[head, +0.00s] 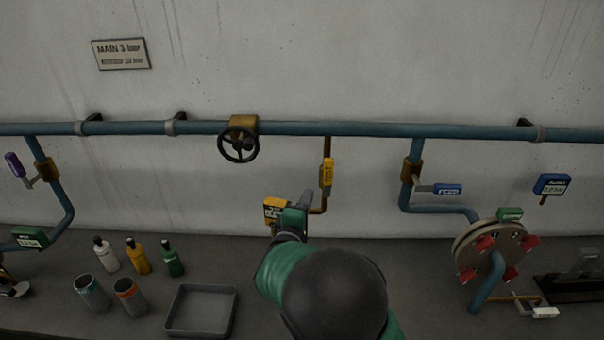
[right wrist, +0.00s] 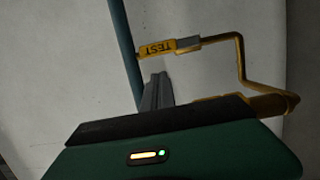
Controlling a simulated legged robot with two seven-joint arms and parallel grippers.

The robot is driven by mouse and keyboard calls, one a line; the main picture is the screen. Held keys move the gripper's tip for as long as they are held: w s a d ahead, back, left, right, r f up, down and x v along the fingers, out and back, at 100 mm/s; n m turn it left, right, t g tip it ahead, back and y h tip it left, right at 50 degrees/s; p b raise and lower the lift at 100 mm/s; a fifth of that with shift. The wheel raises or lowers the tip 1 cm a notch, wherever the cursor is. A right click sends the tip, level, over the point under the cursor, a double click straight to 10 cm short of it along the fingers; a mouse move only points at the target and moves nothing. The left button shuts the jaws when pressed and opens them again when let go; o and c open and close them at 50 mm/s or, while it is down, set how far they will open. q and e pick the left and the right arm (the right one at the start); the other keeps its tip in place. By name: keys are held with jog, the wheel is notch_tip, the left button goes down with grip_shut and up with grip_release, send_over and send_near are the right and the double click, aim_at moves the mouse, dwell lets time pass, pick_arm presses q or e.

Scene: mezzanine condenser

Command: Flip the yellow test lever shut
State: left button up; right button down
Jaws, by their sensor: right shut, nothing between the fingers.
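The yellow test lever (head: 327,172) is on a thin brown-yellow drop pipe below the blue main pipe. Its handle points up and down, in line with the drop pipe. In the right wrist view its yellow "TEST" handle (right wrist: 168,47) lies just beyond the fingertips, with a grey part beside it. My right gripper (head: 306,197) is left of and a little below the lever in the head view. Its grey fingers (right wrist: 157,90) are together and empty, and I see no clear contact with the lever. My left gripper is not in view.
A yellow tag (head: 273,208) is beside my right gripper, partly hidden. A black handwheel (head: 238,145) is up left, a blue-handled lever (head: 447,189) to the right. A round flange (head: 490,250) stands at right. Bottles, cups and a grey tray (head: 172,312) occupy the left shelf.

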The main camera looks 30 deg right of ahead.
aim_at(328, 179)
jog(key=p+x, duration=0.1)
jog(key=x, duration=0.9)
jog(key=shift+p, duration=0.35)
